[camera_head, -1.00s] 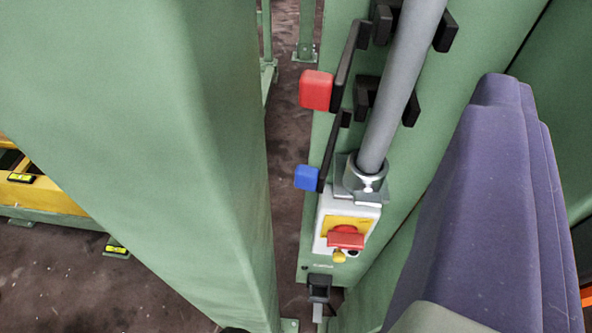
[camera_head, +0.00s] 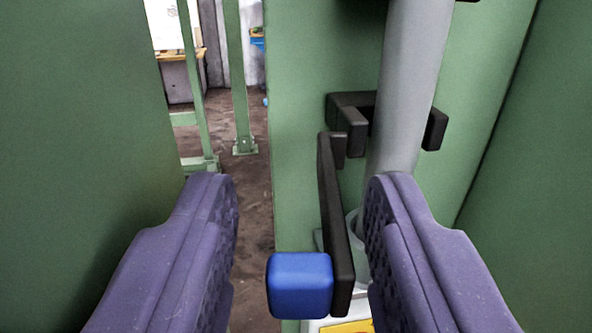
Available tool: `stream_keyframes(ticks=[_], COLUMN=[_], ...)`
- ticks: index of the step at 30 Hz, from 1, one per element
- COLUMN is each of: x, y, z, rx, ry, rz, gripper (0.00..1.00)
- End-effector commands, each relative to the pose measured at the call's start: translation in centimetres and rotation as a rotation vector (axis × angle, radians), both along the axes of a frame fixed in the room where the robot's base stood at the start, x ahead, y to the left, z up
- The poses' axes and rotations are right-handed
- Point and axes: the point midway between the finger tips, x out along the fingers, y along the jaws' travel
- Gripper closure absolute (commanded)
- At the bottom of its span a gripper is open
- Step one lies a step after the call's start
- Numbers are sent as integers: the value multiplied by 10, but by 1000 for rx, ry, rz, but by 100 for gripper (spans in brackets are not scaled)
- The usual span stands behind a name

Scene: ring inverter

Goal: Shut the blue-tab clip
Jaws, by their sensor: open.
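The blue tab (camera_head: 300,285) sits at the lower end of a black clip arm (camera_head: 333,215). The arm hangs swung out from the black clip bracket (camera_head: 352,108), which sits behind a grey vertical pole (camera_head: 412,90). The clip stands open, with its arm to the left of the pole. My gripper (camera_head: 300,185) is open, with one purple finger on each side of the picture. The blue tab and clip arm show between the fingers. I cannot tell how far beyond the fingertips they are. The right finger hides part of the pole's lower end.
A green post (camera_head: 300,60) stands behind the clip, and large green panels (camera_head: 80,90) close in on the left and right. A white and yellow switch box (camera_head: 345,325) shows at the bottom edge. A gap with dark floor (camera_head: 252,200) lies left of the post.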

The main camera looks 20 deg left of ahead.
Motion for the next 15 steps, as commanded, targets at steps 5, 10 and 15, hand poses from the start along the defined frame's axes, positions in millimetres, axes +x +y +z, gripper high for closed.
stream_keyframes(ticks=[5, 10, 15], x=[2, 2, 2], y=[1, 1, 1], z=[0, 1, 1], rx=[-1, -1, -1], ry=[0, 0, 0], rz=[0, 0, 0], gripper=[57, 76, 100])
